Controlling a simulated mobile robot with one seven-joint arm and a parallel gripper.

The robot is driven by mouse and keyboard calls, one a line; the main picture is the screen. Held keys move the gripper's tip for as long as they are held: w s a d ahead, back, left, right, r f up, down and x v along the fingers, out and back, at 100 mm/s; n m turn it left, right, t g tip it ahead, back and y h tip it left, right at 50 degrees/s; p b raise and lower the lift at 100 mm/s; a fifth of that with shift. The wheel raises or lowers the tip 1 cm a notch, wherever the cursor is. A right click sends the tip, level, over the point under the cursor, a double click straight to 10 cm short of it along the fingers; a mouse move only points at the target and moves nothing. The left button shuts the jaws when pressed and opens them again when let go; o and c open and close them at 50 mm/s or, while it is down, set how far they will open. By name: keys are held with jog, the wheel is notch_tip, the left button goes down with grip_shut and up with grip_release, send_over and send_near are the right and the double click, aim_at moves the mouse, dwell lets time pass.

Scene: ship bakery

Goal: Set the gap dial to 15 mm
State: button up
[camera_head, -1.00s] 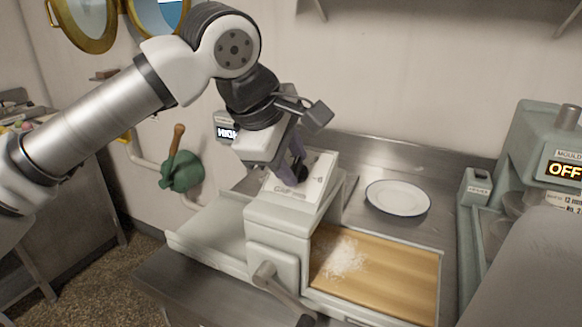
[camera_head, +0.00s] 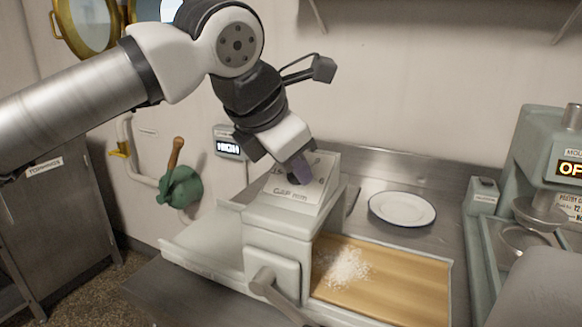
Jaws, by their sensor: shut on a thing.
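The gap dial panel (camera_head: 296,200) is a sloping white plate on top of the pale green dough roller machine (camera_head: 262,228). It carries "GAP mm" lettering and scale marks, which are too small or too covered to read in full. My gripper (camera_head: 300,173) reaches down onto the panel from above, with its purple-grey fingertips at the dial. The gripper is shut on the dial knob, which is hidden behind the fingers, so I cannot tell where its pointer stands.
A small wall display (camera_head: 228,148) hangs behind, its digits unreadable. A crank handle (camera_head: 268,284) sticks out in front. A floured wooden board (camera_head: 400,278) and a white plate (camera_head: 402,208) lie to the right. A green machine (camera_head: 560,150) reading "OF" stands at far right.

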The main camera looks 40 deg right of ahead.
jog(key=n, duration=0.6)
jog(key=shift+t, duration=0.4)
jog(key=shift+n, duration=0.4)
jog(key=o, duration=1)
jog(key=shift+s, duration=0.1)
jog(key=p+v, duration=0.1)
jog(key=v, duration=1.3)
jog(key=shift+d, duration=0.15)
